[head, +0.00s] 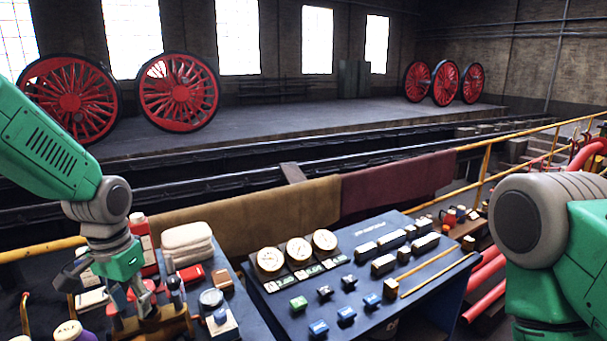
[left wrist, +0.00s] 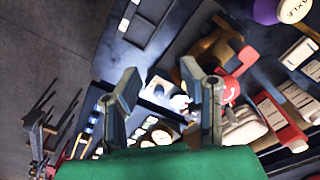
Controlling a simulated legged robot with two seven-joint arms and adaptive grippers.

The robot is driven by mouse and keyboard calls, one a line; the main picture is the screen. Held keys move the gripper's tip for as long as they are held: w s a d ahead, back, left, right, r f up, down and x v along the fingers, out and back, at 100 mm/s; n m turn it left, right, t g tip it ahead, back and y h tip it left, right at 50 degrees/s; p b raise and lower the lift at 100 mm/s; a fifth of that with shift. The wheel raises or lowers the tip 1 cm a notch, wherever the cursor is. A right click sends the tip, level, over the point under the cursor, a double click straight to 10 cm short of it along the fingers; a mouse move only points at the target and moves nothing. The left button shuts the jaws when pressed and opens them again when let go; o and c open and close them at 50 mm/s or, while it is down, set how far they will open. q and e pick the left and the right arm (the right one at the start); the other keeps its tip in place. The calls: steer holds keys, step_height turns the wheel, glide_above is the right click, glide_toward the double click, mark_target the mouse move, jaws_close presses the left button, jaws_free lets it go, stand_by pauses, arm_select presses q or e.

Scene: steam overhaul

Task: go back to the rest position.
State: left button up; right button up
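My left gripper (head: 147,296) hangs low over the left part of the work surface, pointing down. In the left wrist view my left gripper (left wrist: 162,78) has its two fingers spread apart with nothing between them. It is above a brown wooden holder (head: 166,326) and close to a red can (head: 143,243); I cannot tell whether it touches anything. My right arm is bent at the right edge of the head view. Its gripper is out of the picture.
A sloped dark panel (head: 352,325) with several gauges, blocks and switches stands in the middle. A yellow rail (head: 487,170) and draped mats (head: 290,212) lie behind.

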arm_select(q)
steer(key=s+d+f+n, duration=0.1)
steer(key=s+f, duration=0.6)
steer(key=f, duration=0.3)
steer(key=s+d+f+n, duration=0.1)
steer(key=s+d+f, duration=0.1)
steer(key=s+f, duration=0.65)
steer(key=s+a+f+n, duration=0.1)
steer(key=s+f, duration=0.3)
steer(key=s, duration=0.4)
steer(key=s+f, duration=0.3)
steer(key=s, duration=0.6)
steer(key=w+f+b, duration=0.2)
steer(key=f+b, duration=0.7)
steer(key=w+d+f+b, duration=0.1)
steer(key=f+b, duration=0.8)
steer(key=b, duration=0.1)
steer(key=shift+w+f+m, duration=0.35)
steer(key=shift+m, duration=0.05)
arm_select(e)
step_height(320, 180, down, 19)
steer(key=shift+w+f, duration=0.15)
steer(key=shift+w, duration=0.1)
